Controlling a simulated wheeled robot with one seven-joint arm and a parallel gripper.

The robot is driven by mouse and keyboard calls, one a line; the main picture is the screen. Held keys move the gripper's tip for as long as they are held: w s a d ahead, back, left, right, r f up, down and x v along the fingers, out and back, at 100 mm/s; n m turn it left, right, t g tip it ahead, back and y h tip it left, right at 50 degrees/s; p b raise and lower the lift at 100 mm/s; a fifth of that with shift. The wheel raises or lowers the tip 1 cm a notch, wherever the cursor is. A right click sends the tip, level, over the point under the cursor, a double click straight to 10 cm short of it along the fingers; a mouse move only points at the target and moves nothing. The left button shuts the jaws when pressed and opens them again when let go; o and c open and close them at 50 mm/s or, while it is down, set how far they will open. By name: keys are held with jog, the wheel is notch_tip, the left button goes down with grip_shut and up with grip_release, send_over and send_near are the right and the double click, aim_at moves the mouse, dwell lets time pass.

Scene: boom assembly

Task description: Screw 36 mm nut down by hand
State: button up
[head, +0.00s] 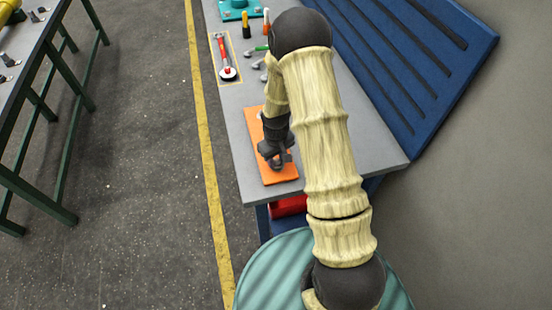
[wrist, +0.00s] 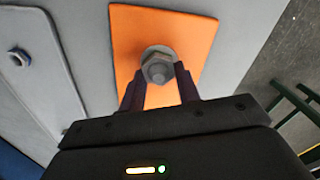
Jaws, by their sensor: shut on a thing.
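The grey hex nut (wrist: 158,68) sits around a bolt on an orange plate (wrist: 205,33) in the wrist view. The bolt end (wrist: 157,72) shows in the middle of the nut. My gripper (wrist: 160,80) is shut on the nut, with one dark finger on each side of it. In the head view my gripper (head: 277,160) is low over the near part of the orange plate (head: 284,177). There the arm and fingers hide most of the nut.
The orange plate lies on a grey workbench (head: 232,118). A blue slotted panel (head: 415,70) stands along the bench's right side.

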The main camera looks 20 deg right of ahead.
jog(key=m, duration=0.3)
jog(key=m, duration=0.4)
jog(key=shift+s+d, duration=0.1)
jog(key=shift+f+m, duration=0.1)
jog(key=shift+m, duration=1)
jog(key=m+p, duration=0.1)
jog(key=m, duration=0.2)
jog(key=shift+s+d+m, duration=0.1)
jog(key=shift+m, duration=1.4)
